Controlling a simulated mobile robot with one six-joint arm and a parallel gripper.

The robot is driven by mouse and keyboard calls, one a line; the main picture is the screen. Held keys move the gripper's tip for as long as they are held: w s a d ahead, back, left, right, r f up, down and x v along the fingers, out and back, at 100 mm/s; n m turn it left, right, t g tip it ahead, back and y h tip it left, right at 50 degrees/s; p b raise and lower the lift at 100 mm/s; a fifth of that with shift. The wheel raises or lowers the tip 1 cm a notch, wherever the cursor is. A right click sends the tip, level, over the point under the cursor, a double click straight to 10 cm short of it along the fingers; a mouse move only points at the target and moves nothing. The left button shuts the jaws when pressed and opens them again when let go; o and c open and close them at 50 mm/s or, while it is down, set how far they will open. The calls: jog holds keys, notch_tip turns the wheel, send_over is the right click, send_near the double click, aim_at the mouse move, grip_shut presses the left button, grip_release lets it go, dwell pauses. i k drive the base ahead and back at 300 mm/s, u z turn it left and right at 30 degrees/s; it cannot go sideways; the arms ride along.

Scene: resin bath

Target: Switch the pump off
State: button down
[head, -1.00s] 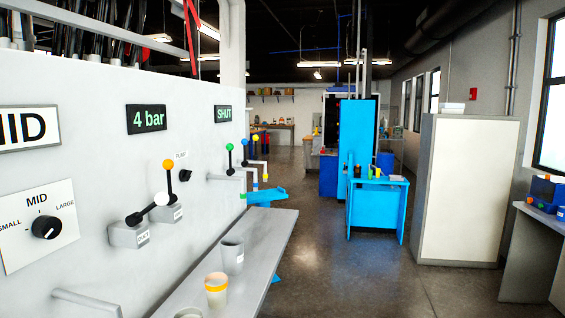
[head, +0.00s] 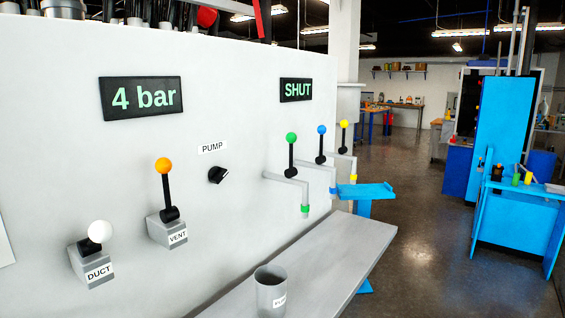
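The pump control is a small black knob (head: 218,175) on the pale wall panel, just below and right of a white label reading PUMP (head: 212,147). The knob looks tilted, its narrow end up and right; I cannot read any on or off marking. A dark display (head: 140,98) above left reads "4 bar" in green. A second display (head: 295,90) reads "SHUT". My gripper is not in view.
Left of the knob are an orange-topped VENT lever (head: 166,190) and a white-topped DUCT lever (head: 98,236). Right are green (head: 291,151), blue (head: 321,143) and yellow (head: 344,138) levers. A grey shelf (head: 335,255) with a grey cup (head: 271,289) juts out below.

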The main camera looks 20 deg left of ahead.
aim_at(217, 174)
jog(key=u, duration=0.35)
jog(key=i, duration=0.75)
jog(key=u, duration=0.5)
jog(key=k, duration=0.9)
jog(key=u, duration=0.15)
jog(key=i, duration=0.9)
jog(key=z, duration=0.05)
